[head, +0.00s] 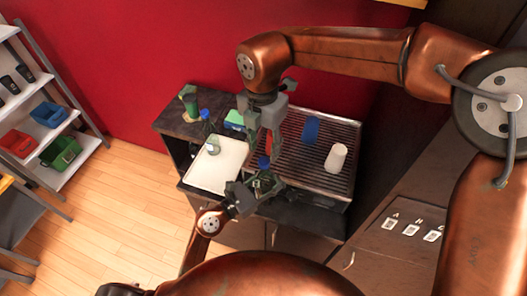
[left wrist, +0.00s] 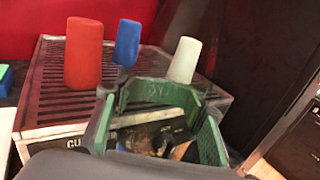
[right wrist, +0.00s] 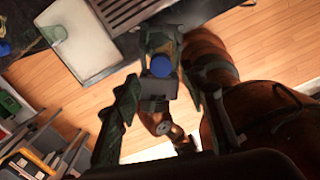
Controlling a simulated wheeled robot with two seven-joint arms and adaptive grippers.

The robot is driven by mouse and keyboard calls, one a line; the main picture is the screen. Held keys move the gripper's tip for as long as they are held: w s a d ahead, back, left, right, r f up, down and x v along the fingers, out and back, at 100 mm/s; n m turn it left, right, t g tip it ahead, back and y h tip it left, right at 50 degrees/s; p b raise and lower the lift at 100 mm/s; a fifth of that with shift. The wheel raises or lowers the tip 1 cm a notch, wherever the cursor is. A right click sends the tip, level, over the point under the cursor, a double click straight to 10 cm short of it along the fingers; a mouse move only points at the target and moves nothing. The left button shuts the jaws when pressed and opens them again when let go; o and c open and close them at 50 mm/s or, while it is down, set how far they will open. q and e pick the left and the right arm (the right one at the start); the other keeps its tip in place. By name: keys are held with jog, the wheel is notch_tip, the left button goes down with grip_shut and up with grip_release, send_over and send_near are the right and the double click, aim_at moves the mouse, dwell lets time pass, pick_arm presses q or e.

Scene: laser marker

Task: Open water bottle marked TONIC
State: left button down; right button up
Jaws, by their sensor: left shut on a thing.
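A clear bottle with a blue cap (head: 264,162) is held above the front edge of the counter; its body is mostly hidden and I can read no TONIC mark. My left gripper (head: 262,182) is shut around the bottle below the cap; its green fingers also show in the left wrist view (left wrist: 160,92). My right gripper (head: 264,148) points down from above, close to the cap. In the right wrist view its fingers (right wrist: 162,78) are apart, with the blue cap (right wrist: 161,66) between them in the picture; I see no clear contact.
A white tray (head: 225,172) with a small jar (head: 213,146) lies left of the bottle. Another blue-capped bottle (head: 205,117) and a green bottle (head: 189,100) stand behind it. Red (left wrist: 84,55), blue (left wrist: 127,42) and white (left wrist: 185,60) cylinders stand on the slatted rack (head: 300,165).

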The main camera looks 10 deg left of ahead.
aim_at(264, 160)
notch_tip(264, 160, up, 3)
jog(key=shift+r+m, duration=0.15)
jog(key=shift+m, duration=0.65)
jog(key=shift+f, duration=3.9)
jog(key=shift+c, duration=0.2)
grip_shut()
jog(key=shift+o, duration=0.5)
grip_release()
jog(key=shift+r, duration=0.15)
